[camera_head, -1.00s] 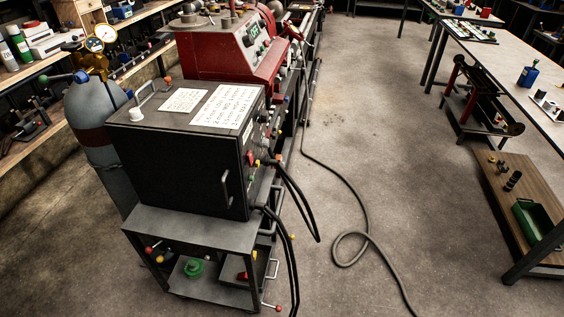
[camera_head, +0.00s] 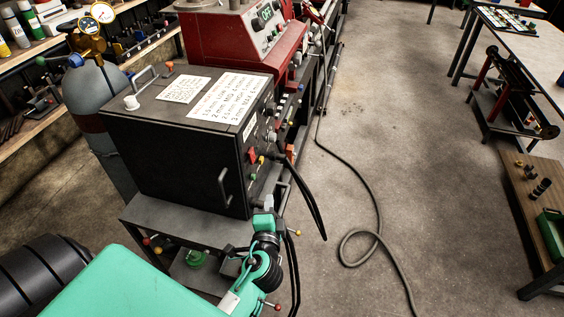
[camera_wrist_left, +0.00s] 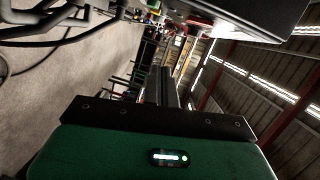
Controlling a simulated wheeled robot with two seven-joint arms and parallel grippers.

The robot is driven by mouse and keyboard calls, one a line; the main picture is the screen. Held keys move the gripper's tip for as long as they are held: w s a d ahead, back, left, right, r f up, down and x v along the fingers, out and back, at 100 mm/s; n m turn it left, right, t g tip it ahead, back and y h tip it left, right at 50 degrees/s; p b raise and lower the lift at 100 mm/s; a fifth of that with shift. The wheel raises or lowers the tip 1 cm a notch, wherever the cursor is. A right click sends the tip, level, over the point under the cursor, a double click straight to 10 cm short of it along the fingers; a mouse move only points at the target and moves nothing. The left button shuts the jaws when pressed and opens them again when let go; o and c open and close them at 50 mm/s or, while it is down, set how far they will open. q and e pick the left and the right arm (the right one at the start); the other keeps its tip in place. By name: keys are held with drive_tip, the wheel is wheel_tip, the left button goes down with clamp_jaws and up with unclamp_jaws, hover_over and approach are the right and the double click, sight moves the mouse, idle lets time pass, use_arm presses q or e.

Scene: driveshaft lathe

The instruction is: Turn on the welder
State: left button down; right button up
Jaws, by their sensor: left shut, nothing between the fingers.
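The welder (camera_head: 175,150) is a black box with white label sheets on top, standing on a grey cart. Its control panel faces right, with a red switch (camera_head: 252,155), knobs and coloured buttons, seen at a steep angle. My left arm comes in from the bottom left. My left gripper (camera_head: 268,203) is just below the panel, near the box's lower front corner; whether it touches anything cannot be told. In the left wrist view its fingers (camera_wrist_left: 166,85) are shut together and empty, with the dark box edge above. My right gripper is not in view.
Black cables (camera_head: 312,195) hang from the panel beside my left gripper. A grey gas cylinder (camera_head: 97,95) stands behind the welder at left, and a red machine (camera_head: 225,45) stands beyond it.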

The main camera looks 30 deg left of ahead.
sight(252, 156)
use_arm(q)
drive_tip(key=r, duration=0.3)
drive_tip(key=shift+w+r+t, duration=0.2)
drive_tip(key=shift+r+t, duration=0.05)
drive_tip(key=shift+t, duration=0.05)
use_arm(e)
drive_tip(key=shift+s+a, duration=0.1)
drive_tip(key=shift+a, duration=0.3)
use_arm(q)
drive_tip(key=shift+w, duration=0.1)
